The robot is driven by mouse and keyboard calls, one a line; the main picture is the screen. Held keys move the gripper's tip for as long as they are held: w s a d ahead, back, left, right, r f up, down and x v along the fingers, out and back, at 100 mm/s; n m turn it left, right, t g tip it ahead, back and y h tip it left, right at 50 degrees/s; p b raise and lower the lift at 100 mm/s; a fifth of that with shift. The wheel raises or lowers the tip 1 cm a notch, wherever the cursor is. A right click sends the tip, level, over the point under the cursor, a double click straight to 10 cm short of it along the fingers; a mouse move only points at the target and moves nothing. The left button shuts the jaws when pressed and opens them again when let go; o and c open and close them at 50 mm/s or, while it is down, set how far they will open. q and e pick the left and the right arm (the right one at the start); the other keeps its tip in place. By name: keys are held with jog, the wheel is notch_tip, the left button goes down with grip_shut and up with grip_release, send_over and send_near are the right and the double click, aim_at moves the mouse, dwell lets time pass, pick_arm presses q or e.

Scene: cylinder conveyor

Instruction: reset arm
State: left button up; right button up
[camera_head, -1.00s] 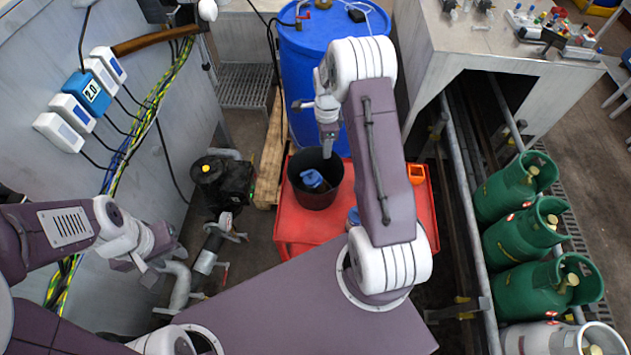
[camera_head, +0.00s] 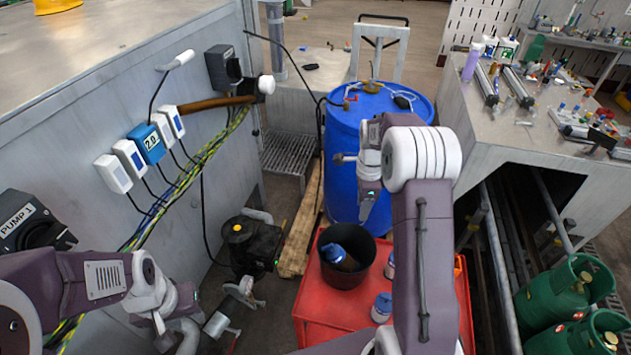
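My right arm rises in the middle of the head view, over the red cart (camera_head: 318,310). Its gripper (camera_head: 368,200) hangs down in front of the blue barrel (camera_head: 345,140), above and behind the black bucket (camera_head: 347,277) in the picture. I see nothing held in it, but its finger gap is unclear. My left arm comes in from the left, and its gripper (camera_head: 165,338) points down at the lower left, beside the wall. Its fingers are small and partly lost against pipes, so their opening is unclear. A blue-capped bottle (camera_head: 335,252) stands in the bucket.
Other blue-capped containers (camera_head: 382,305) stand on the cart, partly behind my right arm. A grey wall with switch boxes (camera_head: 130,158) and cables is at left. A black pump (camera_head: 250,245) stands on the floor. Green gas cylinders (camera_head: 553,295) and a cluttered bench (camera_head: 495,130) are at right.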

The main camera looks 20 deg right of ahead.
jog(key=s+a+f+n+b, duration=0.3)
jog(key=s+a+b, duration=0.2)
jog(key=a+b, duration=0.35)
jog(key=s+a+f+n+b, duration=0.1)
jog(key=s+a+f+n, duration=0.1)
jog(key=s+n, duration=0.4)
jog(key=s+a+f+n+t, duration=0.1)
jog(key=s+f+n, duration=0.4)
jog(key=n, duration=0.7)
jog(key=shift+s+a+f+b, duration=0.15)
jog(key=shift+s+a+b, duration=0.3)
jog(key=shift+s, duration=0.65)
jog(key=shift+s, duration=0.1)
